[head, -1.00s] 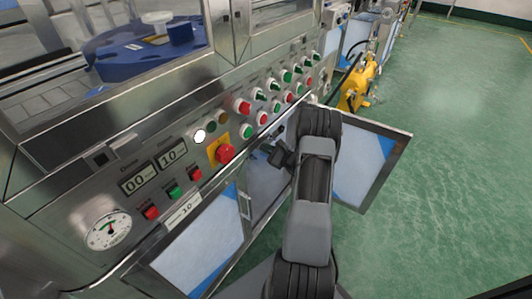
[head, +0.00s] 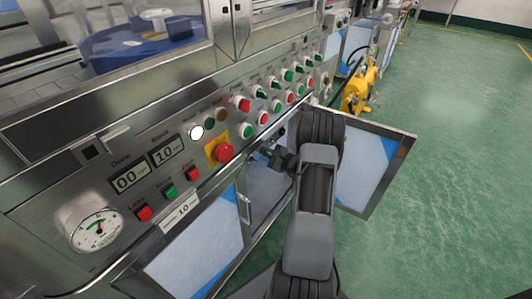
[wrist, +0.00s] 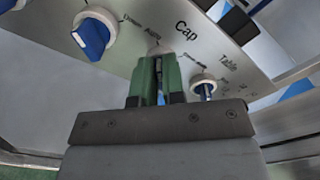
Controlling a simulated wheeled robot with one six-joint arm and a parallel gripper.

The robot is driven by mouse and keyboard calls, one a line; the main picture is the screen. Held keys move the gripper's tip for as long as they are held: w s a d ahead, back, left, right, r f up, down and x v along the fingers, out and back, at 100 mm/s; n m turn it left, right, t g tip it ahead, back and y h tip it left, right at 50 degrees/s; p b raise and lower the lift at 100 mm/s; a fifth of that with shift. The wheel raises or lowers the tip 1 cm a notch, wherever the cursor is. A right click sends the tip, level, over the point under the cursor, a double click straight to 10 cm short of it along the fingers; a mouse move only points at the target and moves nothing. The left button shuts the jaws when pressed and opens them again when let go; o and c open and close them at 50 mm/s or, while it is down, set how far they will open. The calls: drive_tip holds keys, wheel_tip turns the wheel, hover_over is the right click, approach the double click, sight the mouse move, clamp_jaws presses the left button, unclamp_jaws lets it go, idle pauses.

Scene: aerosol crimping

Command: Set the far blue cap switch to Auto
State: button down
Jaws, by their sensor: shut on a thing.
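In the wrist view, my gripper (wrist: 159,82) has its green fingers closed around a switch on a steel panel. Only the switch's pale rim (wrist: 160,50) shows behind the fingers, so its handle position is hidden. The printed word Cap stands just right of it. A blue switch (wrist: 93,37) with a white rim is to the left, beside small Down and Auto lettering. A smaller-looking blue switch (wrist: 206,88) is to the right, near the word Table. In the head view, my gripper (head: 268,150) is partly hidden by my arm, below the main button panel.
The main panel carries a red emergency button (head: 224,152), several red and green buttons and a gauge (head: 97,228). An open cabinet door (head: 375,170) stands right of my arm. A yellow machine (head: 357,92) is behind it. The green floor at right is clear.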

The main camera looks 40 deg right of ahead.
drive_tip(key=c, duration=1.2)
unclamp_jaws()
drive_tip(key=p+v, duration=0.3)
drive_tip(key=v, duration=1.1)
